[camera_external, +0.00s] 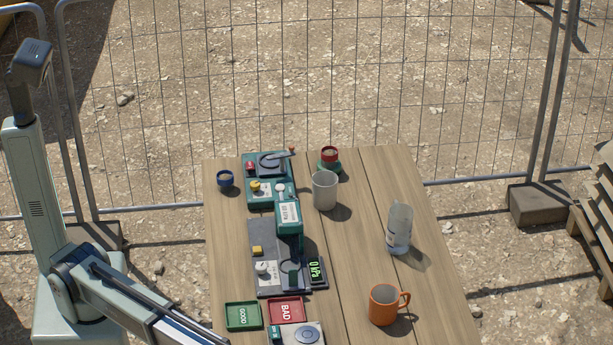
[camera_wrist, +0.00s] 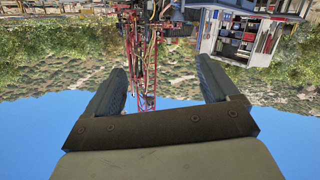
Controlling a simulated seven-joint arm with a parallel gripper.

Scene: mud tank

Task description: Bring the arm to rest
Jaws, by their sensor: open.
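My gripper (camera_wrist: 163,78) shows in the wrist view with its two dark fingers spread wide apart. It is open and nothing is between the fingers. Behind them the scene appears upside down, with blue sky at the bottom and greenery above, so my gripper is turned away from the table. In the external view my arm is at the left and bottom left, beside the table (camera_external: 350,235). I cannot make out the fingers in that view. My arm's lower part runs out of the bottom edge of the picture.
On the table stand a teal and grey test device (camera_external: 288,215), a green GOOD tray (camera_external: 242,316), a red BAD tray (camera_external: 286,310), a grey cup (camera_external: 324,190), a clear bottle (camera_external: 399,228) and an orange mug (camera_external: 383,304). A wire fence (camera_external: 300,90) stands behind. The table's right side has bare room.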

